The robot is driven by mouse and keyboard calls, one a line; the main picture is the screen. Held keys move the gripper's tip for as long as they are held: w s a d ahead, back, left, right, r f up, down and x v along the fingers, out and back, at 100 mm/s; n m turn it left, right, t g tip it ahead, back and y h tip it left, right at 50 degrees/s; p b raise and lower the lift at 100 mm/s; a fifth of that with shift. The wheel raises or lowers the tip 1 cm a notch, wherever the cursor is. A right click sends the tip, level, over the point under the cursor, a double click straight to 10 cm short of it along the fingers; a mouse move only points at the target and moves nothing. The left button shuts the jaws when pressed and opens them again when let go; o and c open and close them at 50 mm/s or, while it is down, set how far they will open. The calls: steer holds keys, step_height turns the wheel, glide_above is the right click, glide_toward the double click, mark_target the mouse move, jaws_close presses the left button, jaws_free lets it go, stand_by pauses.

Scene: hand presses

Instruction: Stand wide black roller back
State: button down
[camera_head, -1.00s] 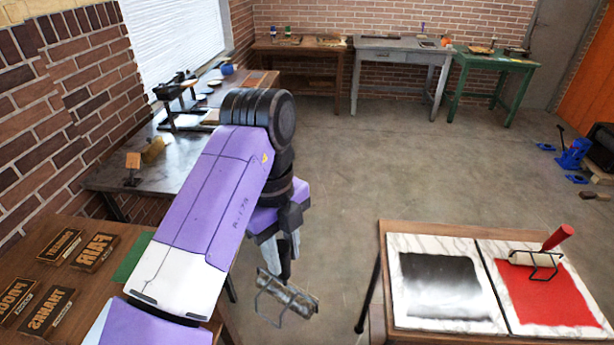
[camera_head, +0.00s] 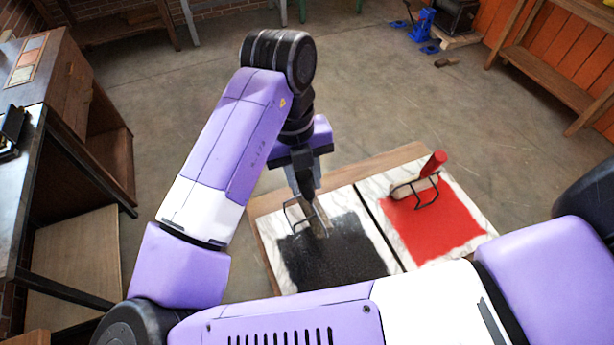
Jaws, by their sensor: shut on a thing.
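My gripper (camera_head: 306,190) points down and is shut on the wide black roller (camera_head: 320,217). The roller's wire frame shows to the left of the fingers, and its drum lies over the upper part of the black ink patch (camera_head: 338,258). Its handle is hidden by the fingers. I cannot tell whether the roller touches the slab. The black patch covers most of the left white marble slab (camera_head: 283,219).
Bare floor (camera_head: 370,105) lies beyond. A blue jack (camera_head: 423,24) and a wooden bench (camera_head: 545,75) stand at the back right.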

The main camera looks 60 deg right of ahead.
mark_target(302, 173)
steer(key=shift+s+d+f, duration=0.2)
steer(key=shift+s+f, duration=0.05)
steer(key=shift+s, duration=0.05)
steer(key=shift+a+f+b, duration=0.1)
steer(key=shift+f+b, duration=2)
steer(key=shift+f, duration=0.65)
steer(key=c, duration=0.6)
jaws_free()
steer(key=shift+w+r+p, duration=0.25)
steer(key=shift+r+p, duration=0.7)
steer(key=shift+r, duration=0.55)
steer(key=shift+w+r+p, duration=0.2)
steer(key=shift+r+p, duration=0.7)
steer(key=shift+r, duration=0.6)
steer(key=shift+w+r+p, duration=0.25)
steer(key=shift+r+p, duration=0.7)
steer(key=shift+r, duration=0.55)
